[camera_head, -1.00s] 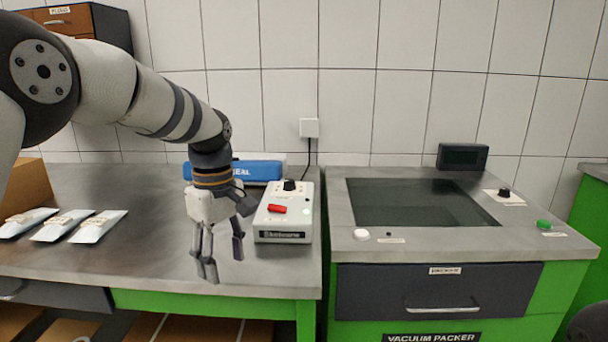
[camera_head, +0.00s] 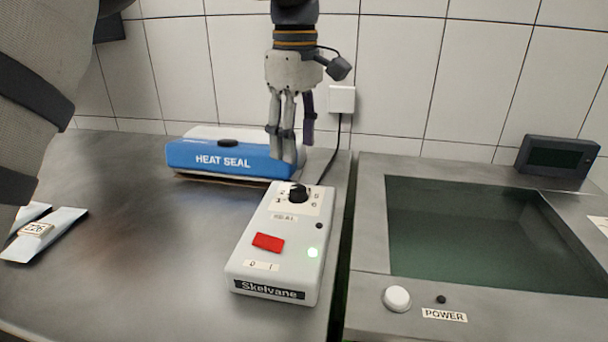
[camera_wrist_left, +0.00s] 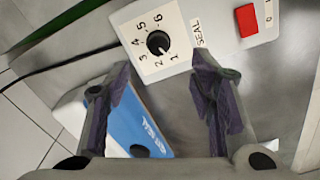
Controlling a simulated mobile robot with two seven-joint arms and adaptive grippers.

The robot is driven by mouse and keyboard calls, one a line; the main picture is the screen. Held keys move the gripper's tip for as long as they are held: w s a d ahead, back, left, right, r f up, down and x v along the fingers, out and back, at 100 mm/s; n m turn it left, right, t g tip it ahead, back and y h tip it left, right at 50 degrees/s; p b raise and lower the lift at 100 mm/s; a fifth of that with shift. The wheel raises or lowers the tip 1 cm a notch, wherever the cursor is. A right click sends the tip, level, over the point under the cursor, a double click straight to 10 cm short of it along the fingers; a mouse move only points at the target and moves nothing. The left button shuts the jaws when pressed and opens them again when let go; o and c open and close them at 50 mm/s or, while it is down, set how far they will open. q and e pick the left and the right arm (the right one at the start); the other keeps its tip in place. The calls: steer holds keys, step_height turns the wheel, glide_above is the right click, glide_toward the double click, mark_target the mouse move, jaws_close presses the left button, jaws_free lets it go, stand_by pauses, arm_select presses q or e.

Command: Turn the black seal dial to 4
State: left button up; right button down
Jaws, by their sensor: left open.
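The black seal dial (camera_head: 299,193) sits at the far end of the white Skelvane control box (camera_head: 247,240), in a printed ring of numbers. In the left wrist view, the dial (camera_wrist_left: 158,43) shows with the numbers 1 to 6 around it; I cannot tell for certain which number it points to. My left gripper (camera_head: 288,145) is open and empty, pointing down above and just behind the dial, apart from it. In the left wrist view, its two fingers (camera_wrist_left: 162,68) are spread, with the dial just beyond the gap between the tips. My right gripper is not in view.
The vacuum packer (camera_head: 369,262) is at the right. White packets (camera_head: 48,238) lie at the left; the table between is clear.

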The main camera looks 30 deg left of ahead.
mark_target(298, 188)
arm_select(q)
step_height(298, 188, down, 9)
steer(key=shift+w+r, duration=0.1)
steer(key=c, duration=1.2)
